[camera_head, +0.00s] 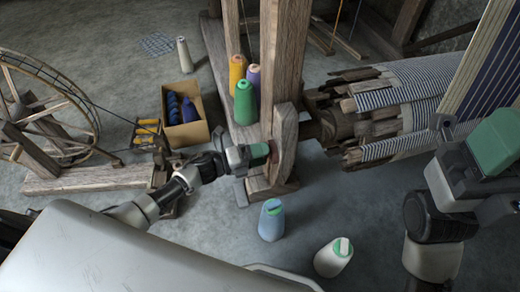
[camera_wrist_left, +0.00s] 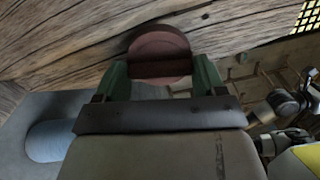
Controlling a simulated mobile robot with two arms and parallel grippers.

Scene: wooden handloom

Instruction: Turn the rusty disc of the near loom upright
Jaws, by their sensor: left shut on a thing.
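The rusty disc (camera_wrist_left: 160,44) is reddish brown and round, mounted on the side of the loom's wooden post. In the left wrist view it lies between my left gripper's green fingers (camera_wrist_left: 160,80), which are shut on its raised ridge. The ridge runs roughly level across that picture. In the head view my left gripper (camera_head: 262,152) reaches the near loom's post (camera_head: 287,145) from the left, and only a sliver of the disc (camera_head: 269,152) shows. My right gripper (camera_head: 495,143) is at the right edge, away from the disc; its jaws are not clear.
Thread cones (camera_head: 245,102) stand on the loom beam behind the post. A cardboard box (camera_head: 187,130) and a spinning wheel (camera_head: 50,115) are at left. The striped cloth roll (camera_head: 400,95) is right of the post.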

